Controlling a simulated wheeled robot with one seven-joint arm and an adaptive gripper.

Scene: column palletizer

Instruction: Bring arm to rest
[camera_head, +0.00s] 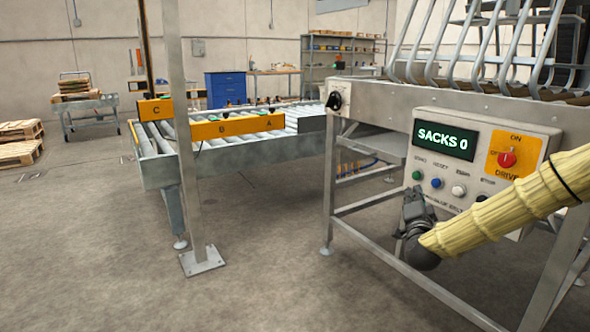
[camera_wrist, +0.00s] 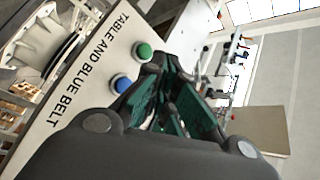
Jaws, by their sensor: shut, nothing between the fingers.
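My arm, in a yellow sleeve, comes in from the right edge of the head view and reaches across the front of the control panel (camera_head: 443,130). My gripper (camera_head: 413,198) is at the panel's lower left corner, close below the green button (camera_head: 417,175). In the wrist view my gripper (camera_wrist: 168,65) is shut and empty. Its tips are near the green button (camera_wrist: 144,50) and the blue button (camera_wrist: 121,84) on the panel. I cannot tell whether the fingers touch the panel.
The panel has a "SACKS 0" display (camera_head: 444,140) and a red drive switch (camera_head: 506,159). It is mounted on a metal frame (camera_head: 328,190). A roller conveyor (camera_head: 200,160) and a steel post (camera_head: 180,130) stand left. The floor (camera_head: 110,260) at front left is clear.

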